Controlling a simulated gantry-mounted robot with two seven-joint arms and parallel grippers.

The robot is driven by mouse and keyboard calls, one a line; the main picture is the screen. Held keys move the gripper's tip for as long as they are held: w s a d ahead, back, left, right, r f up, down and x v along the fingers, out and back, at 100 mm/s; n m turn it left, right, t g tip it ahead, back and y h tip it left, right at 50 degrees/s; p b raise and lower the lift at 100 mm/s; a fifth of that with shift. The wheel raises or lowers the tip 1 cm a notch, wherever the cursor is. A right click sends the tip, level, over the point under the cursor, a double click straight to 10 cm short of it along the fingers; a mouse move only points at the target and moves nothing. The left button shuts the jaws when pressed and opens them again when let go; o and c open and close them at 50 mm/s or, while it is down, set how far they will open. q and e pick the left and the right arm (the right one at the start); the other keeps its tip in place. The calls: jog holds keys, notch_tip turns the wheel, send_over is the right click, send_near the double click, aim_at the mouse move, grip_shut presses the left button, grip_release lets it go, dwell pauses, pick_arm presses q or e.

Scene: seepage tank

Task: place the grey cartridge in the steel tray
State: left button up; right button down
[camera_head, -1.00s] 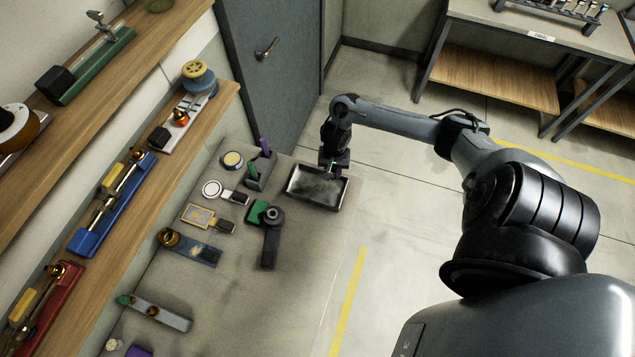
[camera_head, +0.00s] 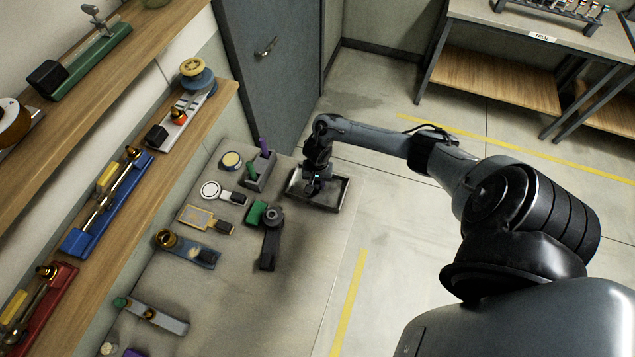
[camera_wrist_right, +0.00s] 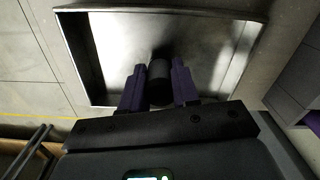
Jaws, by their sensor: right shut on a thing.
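The steel tray (camera_head: 334,192) is a shallow rectangular tray at the far end of the bench in the head view. It also fills the upper part of the right wrist view (camera_wrist_right: 208,42). My right gripper (camera_head: 316,188) points down over the left half of the tray. In the right wrist view its purple fingers (camera_wrist_right: 159,78) are closed on the dark grey, cylindrical cartridge (camera_wrist_right: 160,84). The cartridge's end points toward the tray floor, with a dark shadow close by. I cannot tell whether it touches the floor. My left gripper is not in view.
Left of the tray stands a small rack (camera_head: 260,172) with purple and green pieces. A green block with a dark handled tool (camera_head: 270,240) lies nearer. Several other parts lie along the bench's left side. A wooden shelf (camera_head: 205,125) runs above it. The bench's right side is clear.

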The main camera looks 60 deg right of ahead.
jog(key=c, duration=0.8)
grip_release()
